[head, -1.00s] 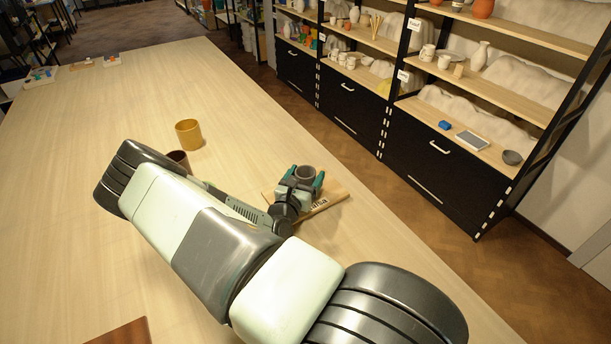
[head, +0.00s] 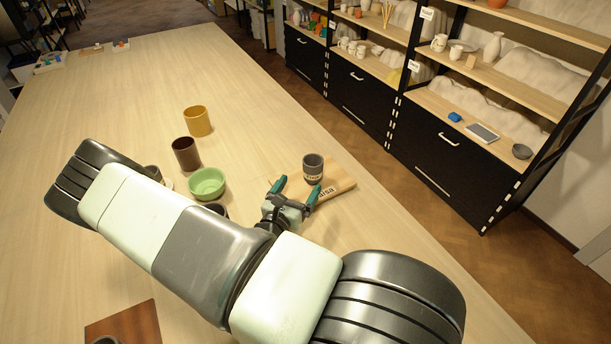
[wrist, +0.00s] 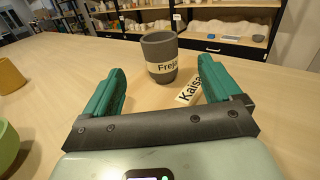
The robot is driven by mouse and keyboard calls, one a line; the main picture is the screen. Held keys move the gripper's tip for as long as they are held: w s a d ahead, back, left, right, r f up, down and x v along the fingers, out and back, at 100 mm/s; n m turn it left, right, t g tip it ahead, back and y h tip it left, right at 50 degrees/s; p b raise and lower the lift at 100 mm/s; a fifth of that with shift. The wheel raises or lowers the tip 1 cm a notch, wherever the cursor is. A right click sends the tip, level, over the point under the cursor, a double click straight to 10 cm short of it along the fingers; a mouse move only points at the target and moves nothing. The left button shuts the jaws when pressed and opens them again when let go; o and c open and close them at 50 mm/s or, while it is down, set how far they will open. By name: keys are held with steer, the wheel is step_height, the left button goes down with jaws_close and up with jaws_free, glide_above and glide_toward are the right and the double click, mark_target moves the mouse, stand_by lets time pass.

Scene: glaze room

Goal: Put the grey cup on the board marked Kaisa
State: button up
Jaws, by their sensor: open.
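The grey cup (head: 313,170) stands upright on the light wooden board (head: 341,177) and appears to rest on its left part. The cup also shows in the wrist view (wrist: 160,66), with a pale band reading "Freja". The board's label reads "Kaisa" in the wrist view (wrist: 189,91). My gripper (head: 296,188) is open and empty, just to the near side of the cup. In the wrist view its green fingers (wrist: 160,80) point toward the cup, which is ahead of them and apart from them. The part of the board behind the cup is hidden.
To the left stand a mustard cup (head: 197,122), a dark brown cup (head: 186,154) and a green bowl (head: 207,184). My arm partly covers other items near them. A reddish-brown board (head: 135,325) lies at the near left. Shelves (head: 440,120) stand beyond the table's right edge.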

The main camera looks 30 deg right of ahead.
steer(key=shift+v, duration=0.75)
steer(key=s+r+m+g+y, duration=0.1)
steer(key=s+r+m+g, duration=0.4)
steer(key=r+m, duration=0.45)
steer(key=s+r+m+g+y, duration=0.1)
steer(key=s+r+m+g, duration=0.2)
steer(key=r+m+g, duration=0.6)
steer(key=s+a+r+m+t+y, duration=0.3)
steer(key=s+a+r+y, duration=0.3)
steer(key=r, duration=0.3)
steer(key=s+a+r+m+t+y, duration=0.4)
steer(key=s+a+r+t+y, duration=0.1)
steer(key=r, duration=0.5)
steer(key=shift+s+a+r+t+y, duration=0.3)
steer(key=shift+s+a+y, duration=0.3)
steer(key=shift+a, duration=0.45)
